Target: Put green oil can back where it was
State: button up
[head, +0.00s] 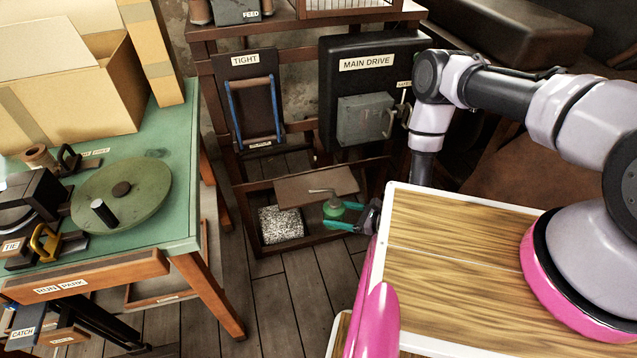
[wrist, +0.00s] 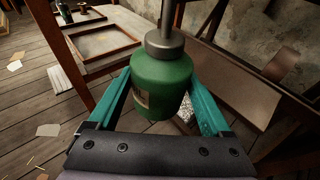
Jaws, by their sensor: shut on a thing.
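The green oil can (head: 333,208) has a grey collar and a long thin spout that points left in the head view. My gripper (head: 340,224) is shut on it, low beside the wooden frame. In the wrist view the can (wrist: 162,82) stands between the two teal fingers of my gripper (wrist: 160,95), with its grey neck uppermost. Part of a pale label shows on its left side. In the head view the can is in front of a brown board (head: 305,187) and over the open low bay. I cannot tell whether its base touches anything.
A speckled block (head: 281,224) lies in the low bay, left of the can. The MAIN DRIVE box (head: 366,64) and TIGHT panel (head: 245,80) are above. A green-topped table (head: 178,130) stands left. Bare floor (head: 305,285) lies in front of the bay.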

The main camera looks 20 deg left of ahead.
jog(key=w+a, duration=0.3)
jog(key=w, duration=0.2)
jog(key=w+a, duration=0.3)
jog(key=w, duration=0.2)
jog(key=w+a, duration=0.4)
jog(key=w, duration=0.1)
jog(key=shift+w+a+r, duration=0.1)
jog(key=shift+w+r, duration=0.1)
jog(key=shift+w, duration=0.1)
notch_tip(320, 180, down, 4)
jog(key=shift+r, duration=0.25)
jog(key=o, duration=1.3)
jog(key=shift+o, duration=0.2)
jog(key=v, duration=1.2)
jog(key=shift+r, duration=0.1)
jog(key=shift+s, duration=0.1)
